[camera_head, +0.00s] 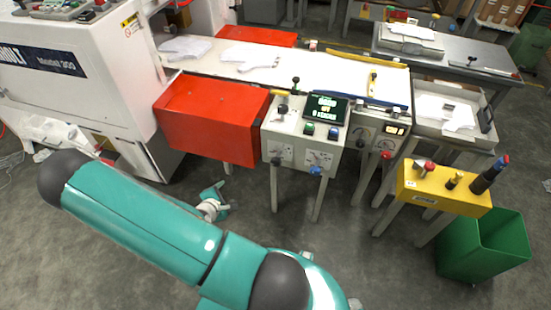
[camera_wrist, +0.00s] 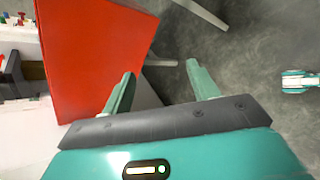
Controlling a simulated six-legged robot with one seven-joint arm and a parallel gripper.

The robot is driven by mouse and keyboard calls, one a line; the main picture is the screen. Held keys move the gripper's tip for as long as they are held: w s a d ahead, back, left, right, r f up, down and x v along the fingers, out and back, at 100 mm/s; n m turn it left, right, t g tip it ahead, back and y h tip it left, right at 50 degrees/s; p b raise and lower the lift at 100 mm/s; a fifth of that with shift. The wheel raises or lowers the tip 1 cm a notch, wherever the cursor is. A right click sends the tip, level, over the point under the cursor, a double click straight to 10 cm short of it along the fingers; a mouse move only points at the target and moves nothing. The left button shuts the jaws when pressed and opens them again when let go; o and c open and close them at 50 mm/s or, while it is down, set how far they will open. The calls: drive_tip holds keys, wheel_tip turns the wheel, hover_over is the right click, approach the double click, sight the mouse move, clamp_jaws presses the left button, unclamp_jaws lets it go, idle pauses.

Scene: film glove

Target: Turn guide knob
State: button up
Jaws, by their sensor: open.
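The control box (camera_head: 302,139) stands on legs in the middle of the head view, with a small green-text screen (camera_head: 325,107), buttons and several small knobs. A black-topped knob (camera_head: 295,82) stands at its rear edge and a blue knob (camera_head: 316,170) is on its front face. I cannot tell which is the guide knob. My gripper (camera_wrist: 161,68) is open and empty in the wrist view, fingers beside the red box (camera_wrist: 95,45).
The red box (camera_head: 212,117) adjoins the control box on the left, beside the white machine (camera_head: 80,70). A smaller knobbed panel (camera_head: 381,133) is on the right. A yellow box (camera_head: 440,189) and a green bin (camera_head: 483,246) stand further right. Grey floor is open in front.

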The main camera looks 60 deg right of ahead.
drive_tip(key=s+d+f+n+h, duration=0.1)
drive_tip(key=s+d+n+h, duration=0.2)
drive_tip(key=s+d, duration=0.25)
drive_tip(key=n+h, duration=0.4)
drive_tip(key=n, duration=0.2)
approach(277, 158)
drive_tip(key=shift+t, duration=0.4)
drive_tip(key=d, duration=0.3)
drive_tip(key=w+d+f, duration=0.1)
drive_tip(key=d, duration=0.3)
drive_tip(key=d+f, duration=0.1)
drive_tip(key=d, duration=0.3)
drive_tip(key=shift+w+d, duration=0.25)
drive_tip(key=shift+w, duration=0.1)
drive_tip(key=c, duration=1)
